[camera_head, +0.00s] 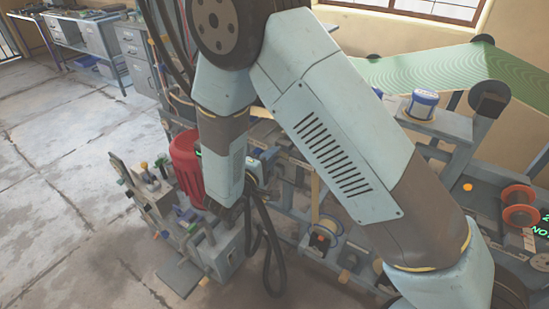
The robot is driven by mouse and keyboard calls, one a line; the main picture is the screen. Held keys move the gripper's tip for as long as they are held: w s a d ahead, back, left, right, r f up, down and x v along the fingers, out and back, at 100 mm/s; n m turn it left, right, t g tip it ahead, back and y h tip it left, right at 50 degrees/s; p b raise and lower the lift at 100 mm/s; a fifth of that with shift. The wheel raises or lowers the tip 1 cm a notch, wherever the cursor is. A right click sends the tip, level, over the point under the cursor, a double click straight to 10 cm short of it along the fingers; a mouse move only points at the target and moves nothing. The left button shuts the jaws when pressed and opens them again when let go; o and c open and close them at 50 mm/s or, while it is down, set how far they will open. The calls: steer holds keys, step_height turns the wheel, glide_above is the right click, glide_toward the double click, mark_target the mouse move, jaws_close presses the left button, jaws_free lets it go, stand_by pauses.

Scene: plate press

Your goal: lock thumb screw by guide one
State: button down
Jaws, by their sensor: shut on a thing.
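My arm reaches down from the top of the view, and its dark end, my gripper (228,209), is small and low at the press machine. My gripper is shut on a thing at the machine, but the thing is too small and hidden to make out. The grey machine block (222,252) lies just below my gripper. I cannot pick out the thumb screw or guide one; my arm hides much of this area.
A red cylinder (186,165) stands close left of my wrist. Black cables (270,245) hang just right of it. A frame with spools, including an orange-red one (518,205), and a green sheet (435,70) fill the right. Open concrete floor (60,150) lies left.

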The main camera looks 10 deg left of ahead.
steer(key=shift+s+d+f+m, duration=0.15)
steer(key=shift+f+m, duration=0.1)
steer(key=shift+m, duration=0.25)
steer(key=c, duration=1.2)
jaws_free()
steer(key=shift+r, duration=0.1)
steer(key=v, duration=1.3)
steer(key=shift+s+a, duration=0.2)
